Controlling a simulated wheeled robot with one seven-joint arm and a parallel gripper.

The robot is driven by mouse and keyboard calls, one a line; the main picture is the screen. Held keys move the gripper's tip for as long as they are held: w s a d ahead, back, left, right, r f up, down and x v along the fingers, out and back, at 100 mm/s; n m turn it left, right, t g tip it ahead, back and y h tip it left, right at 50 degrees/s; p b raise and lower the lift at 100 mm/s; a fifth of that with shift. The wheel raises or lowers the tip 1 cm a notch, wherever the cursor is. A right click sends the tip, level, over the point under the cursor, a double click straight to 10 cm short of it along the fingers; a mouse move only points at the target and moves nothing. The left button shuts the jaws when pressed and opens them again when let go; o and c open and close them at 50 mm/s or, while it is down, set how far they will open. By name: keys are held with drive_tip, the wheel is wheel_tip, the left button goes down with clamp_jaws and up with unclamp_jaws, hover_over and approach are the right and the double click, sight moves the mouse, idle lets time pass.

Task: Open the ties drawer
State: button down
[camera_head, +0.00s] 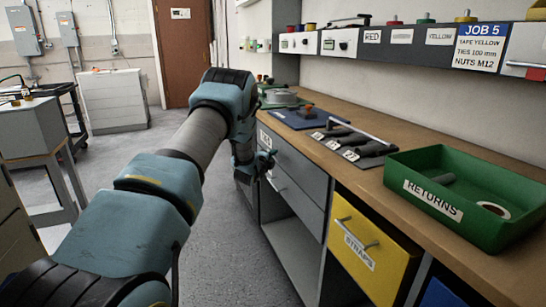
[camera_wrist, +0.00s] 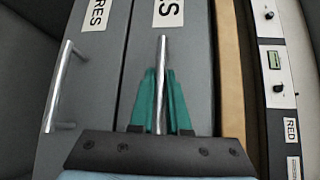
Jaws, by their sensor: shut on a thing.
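The grey top drawer (camera_wrist: 198,75) lies just under the wooden counter edge in the wrist view. Its label is cut off and only a final S reads clearly. My gripper (camera_wrist: 161,82) has its teal fingers on either side of this drawer's metal bar handle (camera_wrist: 163,50), shut on it. In the head view my gripper (camera_head: 267,161) is at the front of the same top drawer (camera_head: 292,158), partly hidden by my arm. The drawer front looks about level with the cabinet face there.
A second grey drawer (camera_wrist: 95,75) with its own bar handle (camera_wrist: 62,88) is below. A yellow STRAPS drawer (camera_head: 372,247) is nearer. A green RETURNS bin (camera_head: 450,219) and tools stand on the counter (camera_head: 345,176). The floor (camera_head: 225,240) beside the cabinets is clear.

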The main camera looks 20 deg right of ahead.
idle(0.7)
drive_tip(key=s+a+b, duration=0.1)
drive_tip(key=a+b, duration=0.2)
drive_tip(key=a, duration=1)
drive_tip(key=s+a+b, duration=0.2)
drive_tip(key=a+b, duration=0.1)
drive_tip(key=a, duration=1)
drive_tip(key=shift+s+a, duration=0.15)
drive_tip(key=shift+s, duration=0.1)
drive_tip(key=shift+f, duration=0.1)
drive_tip(key=c, duration=0.9)
unclamp_jaws()
drive_tip(key=v, duration=1)
drive_tip(key=shift+s+a+b, duration=0.25)
drive_tip(key=shift+s+b, duration=0.05)
drive_tip(key=shift+b, duration=0.05)
